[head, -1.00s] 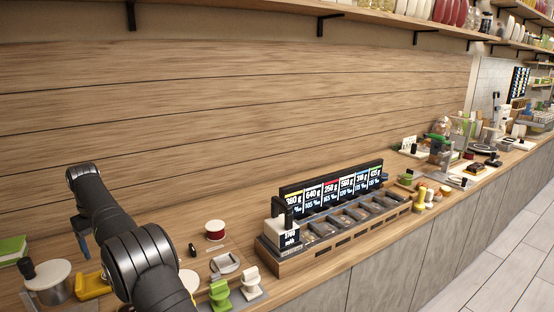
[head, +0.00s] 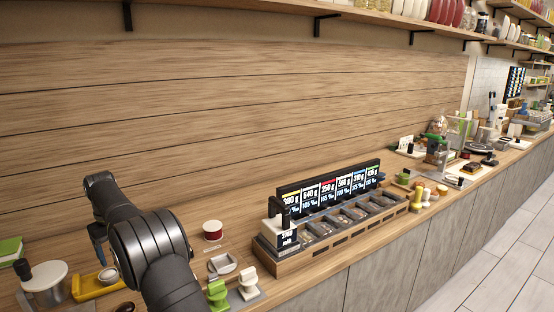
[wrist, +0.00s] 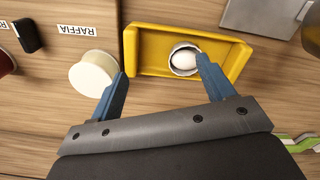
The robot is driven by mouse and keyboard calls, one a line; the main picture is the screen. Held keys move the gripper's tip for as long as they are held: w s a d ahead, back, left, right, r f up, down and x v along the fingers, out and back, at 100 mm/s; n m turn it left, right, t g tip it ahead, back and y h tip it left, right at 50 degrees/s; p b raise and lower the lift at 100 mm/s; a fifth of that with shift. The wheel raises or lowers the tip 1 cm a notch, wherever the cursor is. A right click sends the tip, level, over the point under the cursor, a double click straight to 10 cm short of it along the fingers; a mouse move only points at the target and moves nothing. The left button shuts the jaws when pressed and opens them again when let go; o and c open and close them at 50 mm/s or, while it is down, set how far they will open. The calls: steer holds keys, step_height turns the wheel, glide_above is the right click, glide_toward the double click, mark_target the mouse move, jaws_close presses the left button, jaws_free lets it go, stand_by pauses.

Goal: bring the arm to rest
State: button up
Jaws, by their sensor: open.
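My gripper (wrist: 162,65) is open and empty, its two blue fingers apart in the wrist view. It is over the counter, above a yellow tray (wrist: 225,58) that holds a small round white thing in a metal-looking rim (wrist: 184,59). The right fingertip overlaps the tray's near edge in the picture; I cannot tell the height between them. In the head view my black arm bends over the counter at the lower left, with one blue finger (head: 98,232) showing. The yellow tray (head: 100,289) lies beneath it there, partly hidden by the arm.
A white spool (wrist: 94,73) stands beside a RAFFIA label (wrist: 86,29). A pot (head: 45,285) is left of the tray. A red-and-white spool (head: 212,230), green (head: 217,295) and white (head: 248,284) stands, and a compartment rack (head: 330,222) are to the right.

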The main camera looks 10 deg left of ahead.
steer(key=w+d+r, duration=0.3)
steer(key=d+r, duration=0.2)
steer(key=d, duration=0.2)
steer(key=s+d, duration=0.2)
steer(key=s, duration=0.8)
steer(key=s+d, duration=0.2)
steer(key=s, duration=0.9)
steer(key=s+a+f, duration=0.5)
steer(key=s+a, duration=0.1)
steer(key=a, duration=0.1)
steer(key=shift+f, duration=0.4)
steer(key=shift+w, duration=0.1)
